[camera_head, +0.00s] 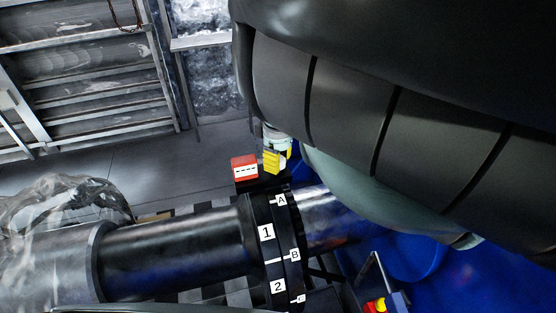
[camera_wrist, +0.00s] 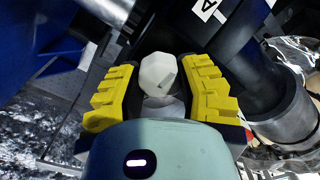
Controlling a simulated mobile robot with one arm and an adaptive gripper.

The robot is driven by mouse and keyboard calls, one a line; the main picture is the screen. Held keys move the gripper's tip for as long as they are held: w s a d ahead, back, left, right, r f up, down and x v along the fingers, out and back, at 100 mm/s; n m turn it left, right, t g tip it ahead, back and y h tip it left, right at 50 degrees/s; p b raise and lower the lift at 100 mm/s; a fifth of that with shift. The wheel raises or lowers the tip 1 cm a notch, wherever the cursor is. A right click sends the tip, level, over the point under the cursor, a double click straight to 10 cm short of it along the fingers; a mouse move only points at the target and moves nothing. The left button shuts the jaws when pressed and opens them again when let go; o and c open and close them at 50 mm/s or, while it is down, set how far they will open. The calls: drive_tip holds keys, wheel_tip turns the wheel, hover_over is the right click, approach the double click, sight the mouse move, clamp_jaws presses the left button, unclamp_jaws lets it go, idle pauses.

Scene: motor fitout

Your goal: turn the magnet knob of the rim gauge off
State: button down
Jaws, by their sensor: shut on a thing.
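A pale, faceted knob (camera_wrist: 157,70) sits between the two yellow fingers of my gripper (camera_wrist: 159,82) in the wrist view.
The black flange (camera_head: 259,233) carries labels 1, 2, A and B, on a dark shaft (camera_head: 175,255). A small red and yellow device (camera_head: 377,305) is at the lower right. My arm fills the upper right. Metal racks (camera_head: 85,75) stand at the back left.

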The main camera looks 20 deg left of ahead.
idle(0.4)
drive_tip(key=shift+c, duration=2.3)
unclamp_jaws()
